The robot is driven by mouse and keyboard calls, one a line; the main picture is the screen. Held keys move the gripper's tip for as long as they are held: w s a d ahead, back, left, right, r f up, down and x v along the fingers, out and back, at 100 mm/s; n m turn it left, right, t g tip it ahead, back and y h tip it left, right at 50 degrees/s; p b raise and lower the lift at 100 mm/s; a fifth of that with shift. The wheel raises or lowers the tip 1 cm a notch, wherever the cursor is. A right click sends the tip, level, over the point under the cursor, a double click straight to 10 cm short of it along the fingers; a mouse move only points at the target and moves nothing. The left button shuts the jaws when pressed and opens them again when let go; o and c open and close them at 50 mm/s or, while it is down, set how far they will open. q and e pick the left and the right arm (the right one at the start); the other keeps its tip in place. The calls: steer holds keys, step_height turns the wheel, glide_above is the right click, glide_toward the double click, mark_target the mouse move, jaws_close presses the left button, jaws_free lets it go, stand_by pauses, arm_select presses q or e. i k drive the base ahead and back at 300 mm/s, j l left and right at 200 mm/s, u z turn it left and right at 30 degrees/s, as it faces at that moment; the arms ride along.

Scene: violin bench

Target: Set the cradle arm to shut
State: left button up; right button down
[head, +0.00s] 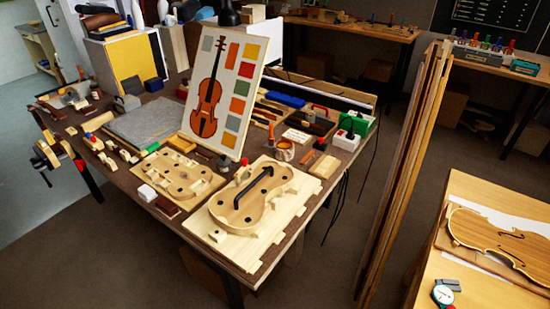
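A pale wooden cradle (215,238) with a violin-shaped body in it sits at the front right corner of the workbench. A black bar (252,188), which looks like the cradle arm, lies slantwise across the violin-shaped body. Its ends seem to meet the wood, but the picture is too small to tell whether it is latched. Neither of my grippers is in view.
The workbench (293,237) carries a second wooden form (178,179), small blocks, tools and a propped violin chart (222,90). Tall planks (405,165) stand right of the bench. Another table (486,290) holds a violin plate (500,240). Floor between is mostly clear.

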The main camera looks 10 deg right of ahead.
mark_target(245, 166)
steer(key=i+j+z, duration=0.2)
steer(key=z, duration=0.2)
steer(key=i+j+z, duration=0.1)
steer(key=j+z, duration=0.65)
steer(key=i+j, duration=0.05)
steer(key=j, duration=0.05)
